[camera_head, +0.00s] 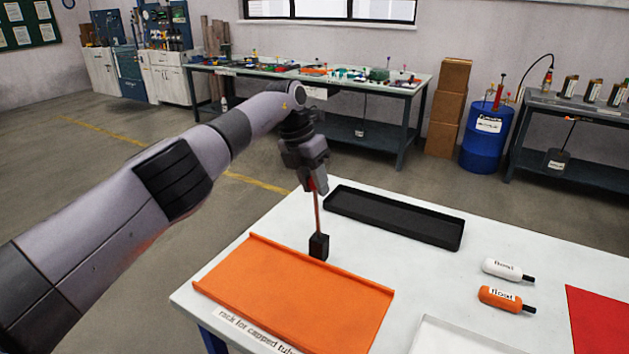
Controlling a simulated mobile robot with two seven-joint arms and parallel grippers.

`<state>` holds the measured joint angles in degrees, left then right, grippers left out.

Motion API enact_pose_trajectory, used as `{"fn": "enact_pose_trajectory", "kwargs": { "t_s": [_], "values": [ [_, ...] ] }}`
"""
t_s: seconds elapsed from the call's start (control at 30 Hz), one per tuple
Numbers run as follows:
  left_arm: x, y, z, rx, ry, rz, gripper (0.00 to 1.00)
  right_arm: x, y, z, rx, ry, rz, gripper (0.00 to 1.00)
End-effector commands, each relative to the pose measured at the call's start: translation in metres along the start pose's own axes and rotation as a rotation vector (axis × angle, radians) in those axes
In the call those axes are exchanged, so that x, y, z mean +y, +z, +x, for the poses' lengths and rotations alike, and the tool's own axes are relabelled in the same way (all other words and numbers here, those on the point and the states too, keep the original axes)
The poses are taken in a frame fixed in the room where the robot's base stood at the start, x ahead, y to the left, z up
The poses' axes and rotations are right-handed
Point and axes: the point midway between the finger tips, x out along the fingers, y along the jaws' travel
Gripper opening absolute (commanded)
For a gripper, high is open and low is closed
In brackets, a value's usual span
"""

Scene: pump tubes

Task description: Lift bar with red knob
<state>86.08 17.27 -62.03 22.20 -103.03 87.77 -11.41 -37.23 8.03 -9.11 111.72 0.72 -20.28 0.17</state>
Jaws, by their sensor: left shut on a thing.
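My left gripper (311,186) is shut on the upper end of a thin reddish-brown bar (317,212). The bar hangs nearly upright below the fingers. A bit of red shows at the fingers; the rest of the knob is hidden by them. At the bar's lower end is a small black block (319,246), just behind the back edge of the orange rack (300,295). I cannot tell whether the block touches the white table (215,325) or is slightly above it. My right gripper is out of view.
A long black tray (395,217) lies behind and right of the bar. The table between rack and floats is clear.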

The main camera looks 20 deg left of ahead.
Motion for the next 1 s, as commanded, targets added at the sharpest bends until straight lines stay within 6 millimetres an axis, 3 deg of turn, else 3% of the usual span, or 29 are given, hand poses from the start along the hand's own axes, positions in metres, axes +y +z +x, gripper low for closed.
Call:
{"fn": "enact_pose_trajectory", "kwargs": {
  "t_s": [0.2, 0.23, 0.3, 0.67, 1.0],
  "values": [
    [0.001, 0.002, -0.002, -0.007, 0.004, 0.001, 0.00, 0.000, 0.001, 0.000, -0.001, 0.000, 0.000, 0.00],
    [0.001, 0.002, -0.002, -0.007, 0.004, 0.001, 0.37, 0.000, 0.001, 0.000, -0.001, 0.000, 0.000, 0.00],
    [0.000, 0.002, -0.002, -0.006, 0.004, 0.001, 0.58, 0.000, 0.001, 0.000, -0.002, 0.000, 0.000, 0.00],
    [0.000, 0.001, -0.006, -0.006, 0.003, 0.002, 0.58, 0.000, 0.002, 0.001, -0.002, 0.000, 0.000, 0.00],
    [0.000, 0.002, -0.059, -0.008, 0.003, 0.000, 0.58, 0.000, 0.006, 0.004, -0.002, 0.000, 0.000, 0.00]
  ]
}}
